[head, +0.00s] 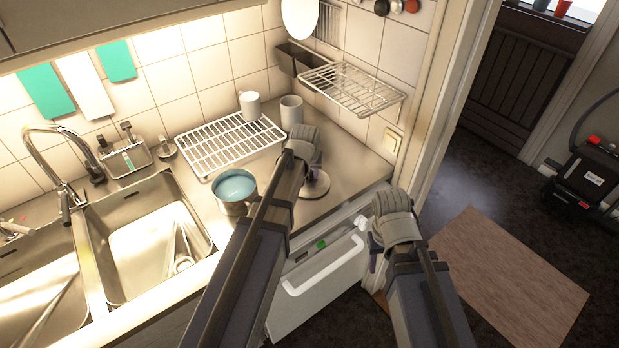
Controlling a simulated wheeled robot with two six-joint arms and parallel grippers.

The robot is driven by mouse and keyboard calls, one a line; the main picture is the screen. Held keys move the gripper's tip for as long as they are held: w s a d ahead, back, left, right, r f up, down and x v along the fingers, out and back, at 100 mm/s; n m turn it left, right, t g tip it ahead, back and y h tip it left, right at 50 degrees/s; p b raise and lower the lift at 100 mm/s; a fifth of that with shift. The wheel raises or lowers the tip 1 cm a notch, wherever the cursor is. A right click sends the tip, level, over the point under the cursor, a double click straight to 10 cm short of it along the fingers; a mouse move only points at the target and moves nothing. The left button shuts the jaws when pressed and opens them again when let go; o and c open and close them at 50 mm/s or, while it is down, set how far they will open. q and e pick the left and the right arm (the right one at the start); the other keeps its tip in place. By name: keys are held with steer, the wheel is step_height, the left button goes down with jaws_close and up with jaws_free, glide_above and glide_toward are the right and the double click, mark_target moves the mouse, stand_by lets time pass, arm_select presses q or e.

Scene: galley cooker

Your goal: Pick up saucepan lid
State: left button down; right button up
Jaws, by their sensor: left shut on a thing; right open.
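A round metallic saucepan lid (319,187) is on or just above the counter, near the counter's front right part. My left gripper (311,169) is over the lid and shut on it; the wrist and arm hide the fingertips and part of the lid. I cannot tell whether the lid touches the counter. A saucepan (234,188), blue inside, stands to the left of the lid, partly behind my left arm. My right gripper (378,238) is open, beside the white open drawer front, with its fingers mostly hidden by its wrist.
A white wire drying rack (228,146) lies behind the saucepan, with two mugs (250,105) (291,112) near its right end. A wire wall shelf (352,89) hangs above the counter's right end. A double sink (140,240) is at left. The white drawer (322,265) stands open below the counter.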

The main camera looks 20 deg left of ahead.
mark_target(309, 171)
arm_select(q)
steer(key=shift+r, duration=0.1)
arm_select(e)
steer(key=shift+r, duration=0.1)
arm_select(q)
step_height(309, 171, up, 10)
steer(key=p, duration=1)
arm_select(e)
step_height(309, 171, up, 10)
